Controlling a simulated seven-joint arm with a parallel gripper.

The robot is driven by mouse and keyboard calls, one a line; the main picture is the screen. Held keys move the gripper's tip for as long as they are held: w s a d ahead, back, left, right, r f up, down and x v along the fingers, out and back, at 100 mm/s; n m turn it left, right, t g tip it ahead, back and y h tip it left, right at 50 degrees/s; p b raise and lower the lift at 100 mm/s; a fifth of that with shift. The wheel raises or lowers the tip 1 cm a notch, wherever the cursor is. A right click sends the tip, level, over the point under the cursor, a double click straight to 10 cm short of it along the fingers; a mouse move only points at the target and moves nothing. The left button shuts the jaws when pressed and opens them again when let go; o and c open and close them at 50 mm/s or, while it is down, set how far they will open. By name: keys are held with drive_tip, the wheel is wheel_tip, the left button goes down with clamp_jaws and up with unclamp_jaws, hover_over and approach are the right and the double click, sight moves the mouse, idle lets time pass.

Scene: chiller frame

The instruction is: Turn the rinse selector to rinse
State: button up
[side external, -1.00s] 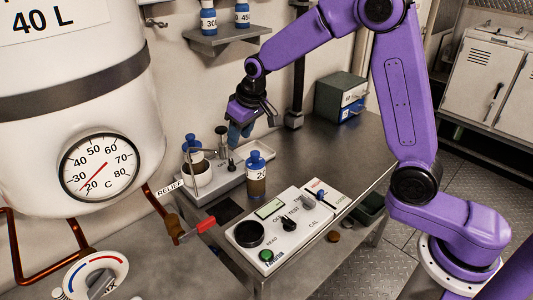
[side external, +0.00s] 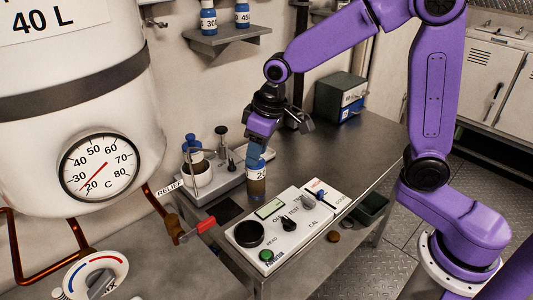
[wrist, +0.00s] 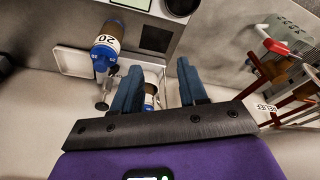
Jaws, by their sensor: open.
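The tester (side external: 284,230) on the bench has a black knob (side external: 289,223) with small labels around it. Beside it a small white plate (side external: 335,197) carries a blue lever (side external: 320,194) with coloured lettering. The lettering is too small for me to tell which control is the rinse selector.
A grey tray (side external: 222,186) with a jar and bottle lies behind. A red-handled relief valve (side external: 205,226), a tank (side external: 80,130) and a red-and-blue dial (side external: 95,280) are at left. A green box (side external: 341,97) stands at the back. The bench's right side is clear.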

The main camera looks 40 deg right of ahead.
drive_tip(key=shift+s+r+n, duration=0.1)
drive_tip(key=shift+s+n, duration=0.3)
drive_tip(key=shift+s, duration=1.1)
drive_tip(key=o, duration=0.6)
drive_tip(key=shift+w+d, duration=0.1)
drive_tip(key=shift+w, duration=0.15)
drive_tip(key=n+y, duration=0.3)
drive_tip(key=n, duration=0.3)
hover_over(231, 162)
drive_tip(key=s+d, duration=0.4)
drive_tip(key=d, duration=0.2)
wheel_tip(231, 162, down, 4)
drive_tip(key=r, duration=0.1)
drive_tip(key=x, duration=1.7)
drive_tip(key=shift+w+d+f, duration=0.1)
drive_tip(key=shift+d+f, duration=0.2)
drive_tip(key=shift+f, duration=0.1)
